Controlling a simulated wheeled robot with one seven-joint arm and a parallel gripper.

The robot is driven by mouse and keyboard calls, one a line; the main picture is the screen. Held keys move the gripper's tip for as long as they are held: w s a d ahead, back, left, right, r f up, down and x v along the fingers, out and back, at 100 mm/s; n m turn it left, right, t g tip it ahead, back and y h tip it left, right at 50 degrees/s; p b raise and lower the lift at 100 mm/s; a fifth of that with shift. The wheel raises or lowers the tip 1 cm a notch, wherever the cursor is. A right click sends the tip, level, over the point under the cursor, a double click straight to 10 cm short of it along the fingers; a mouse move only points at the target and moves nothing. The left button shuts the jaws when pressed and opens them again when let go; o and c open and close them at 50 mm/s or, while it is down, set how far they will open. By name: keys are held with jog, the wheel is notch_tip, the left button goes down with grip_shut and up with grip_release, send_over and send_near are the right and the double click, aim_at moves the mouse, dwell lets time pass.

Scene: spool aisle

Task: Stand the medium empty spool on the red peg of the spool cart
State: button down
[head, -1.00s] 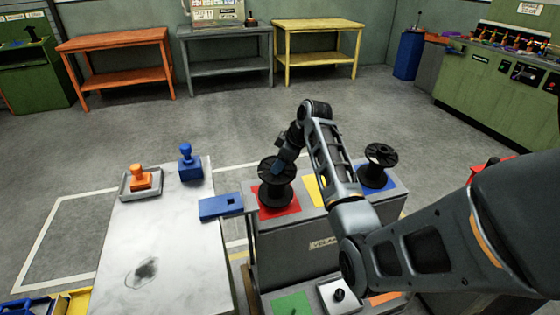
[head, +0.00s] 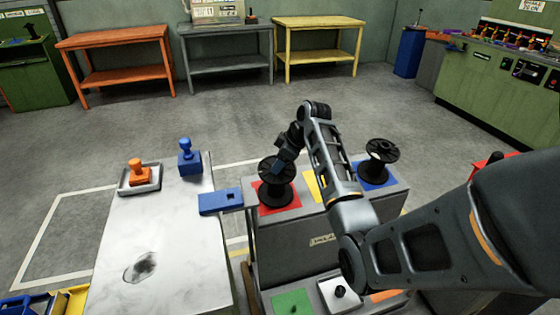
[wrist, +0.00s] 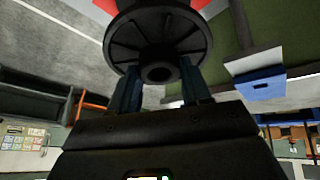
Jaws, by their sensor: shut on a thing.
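A black spool (head: 276,183) stands upright over the red square (head: 292,208) on the top of the grey spool cart (head: 300,236). My gripper (head: 283,162) is at the spool's top; its fingers (wrist: 158,85) are shut on the spool, whose flange and central hole (wrist: 158,73) show in the wrist view. The red peg itself is hidden by the spool, so I cannot tell whether the spool is fully seated. Another black spool (head: 379,150) stands on the blue square (head: 376,181). The yellow square (head: 313,185) is partly hidden by my arm.
Open floor lies behind.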

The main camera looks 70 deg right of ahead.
jog(key=shift+f, duration=0.2)
jog(key=shift+c, duration=2.2)
grip_release()
jog(key=v, duration=0.7)
jog(key=shift+s+r, duration=0.15)
jog(key=shift+r, duration=0.2)
